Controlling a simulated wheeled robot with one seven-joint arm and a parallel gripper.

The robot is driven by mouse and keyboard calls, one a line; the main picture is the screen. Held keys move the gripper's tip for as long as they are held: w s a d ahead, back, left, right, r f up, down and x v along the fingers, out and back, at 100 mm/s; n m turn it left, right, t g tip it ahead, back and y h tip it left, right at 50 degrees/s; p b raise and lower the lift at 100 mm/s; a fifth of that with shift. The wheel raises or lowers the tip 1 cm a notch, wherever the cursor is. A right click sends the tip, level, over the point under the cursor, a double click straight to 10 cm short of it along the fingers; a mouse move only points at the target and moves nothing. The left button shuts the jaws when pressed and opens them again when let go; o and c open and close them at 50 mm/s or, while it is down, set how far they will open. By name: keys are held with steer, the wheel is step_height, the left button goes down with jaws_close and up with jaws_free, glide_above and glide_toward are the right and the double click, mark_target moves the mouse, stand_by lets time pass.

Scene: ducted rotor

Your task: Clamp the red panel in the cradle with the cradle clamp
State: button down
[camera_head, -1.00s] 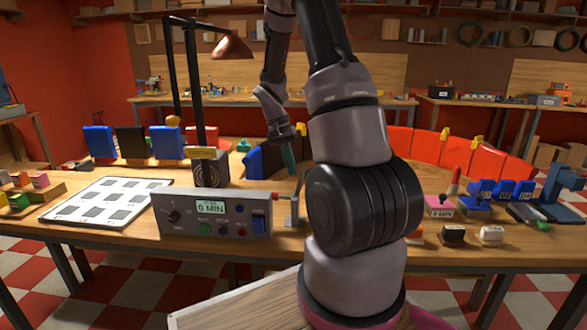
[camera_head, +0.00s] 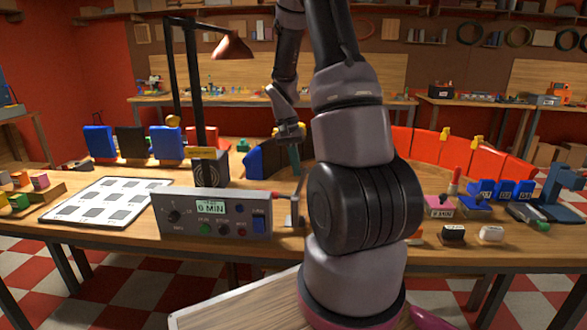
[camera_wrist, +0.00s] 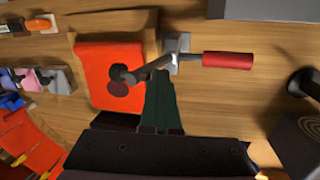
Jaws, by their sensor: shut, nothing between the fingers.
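The red panel (camera_wrist: 115,65) lies under my gripper in the wrist view, in a cradle with a wooden edge (camera_wrist: 118,20). My arm hides the panel in the head view. The cradle clamp has a metal base, a dark bar (camera_wrist: 146,74) reaching left over the panel, and a red handle (camera_wrist: 228,60) pointing right. The clamp also shows in the head view (camera_head: 293,208). A dark round pad ends the bar over the panel; I cannot tell whether it presses on it. My gripper (camera_wrist: 160,74) is shut and empty, its green fingertips close to the bar; contact is unclear.
A grey control box (camera_head: 215,213) stands left of the clamp. A white tray sheet (camera_head: 105,203) lies further left. Stamps (camera_head: 440,206) and small blocks stand to the right. Red panels (camera_head: 455,152) stand in a curved row behind. A lamp post (camera_head: 195,90) rises behind the box.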

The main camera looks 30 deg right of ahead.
steer(key=shift+s+d+f+t+y, duration=0.15)
steer(key=shift+s+d+t+y, duration=0.4)
steer(key=shift+d, duration=0.25)
steer(key=shift+s+d+f+t+y, duration=0.15)
steer(key=shift+s+d+t+y, duration=0.3)
steer(key=shift+d+y, duration=0.3)
steer(key=s+d+y, duration=0.1)
steer(key=d+f+t+y, duration=0.1)
steer(key=shift+s+d+f+t+y, duration=0.1)
steer(key=shift+s+f+t+y, duration=0.2)
steer(key=shift+s+y, duration=0.1)
steer(key=d+f+t+y, duration=0.1)
steer(key=s+d+f+t+y, duration=0.1)
steer(key=f+y, duration=0.1)
steer(key=d+f+t+y, duration=0.1)
steer(key=y, duration=0.1)
steer(key=shift+s+f+t, duration=0.25)
steer(key=shift+s+t, duration=0.05)
steer(key=shift+s, duration=0.1)
steer(key=shift+s+d+f, duration=0.1)
steer(key=shift+f, duration=0.45)
steer(key=shift+s+f, duration=0.1)
